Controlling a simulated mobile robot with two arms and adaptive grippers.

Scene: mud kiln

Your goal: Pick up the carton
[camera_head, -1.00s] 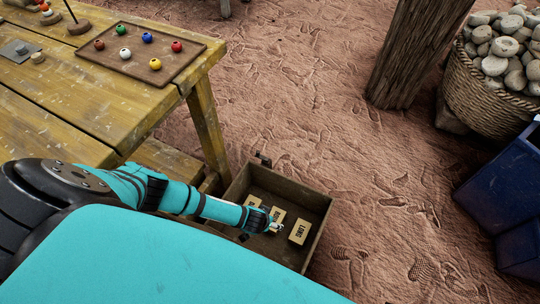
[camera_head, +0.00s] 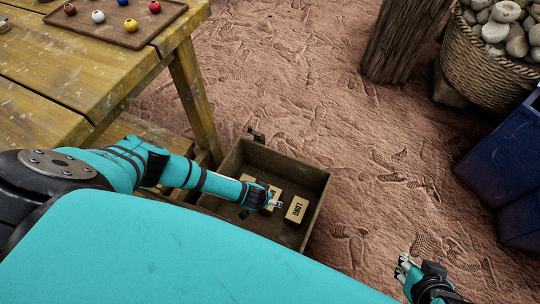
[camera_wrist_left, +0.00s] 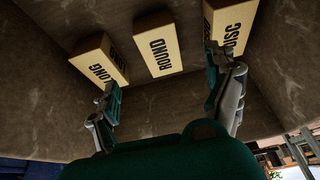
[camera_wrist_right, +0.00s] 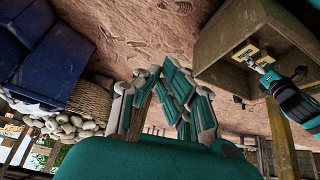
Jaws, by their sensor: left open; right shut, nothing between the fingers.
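An open wooden drawer (camera_head: 302,170) holds three tan cartons. My left gripper (camera_head: 276,203) is in the drawer, open and empty, and partly covers the middle carton in the head view. My right gripper (camera_head: 404,266) is shut and empty above the sandy floor, away from the drawer.
A worn wooden table (camera_head: 60,75) with a tray of coloured beads (camera_head: 95,30) stands left of the drawer. A wooden post (camera_head: 405,40), a basket of stones (camera_head: 492,75) and blue bins (camera_head: 505,165) stand at the right. The sandy floor between is clear.

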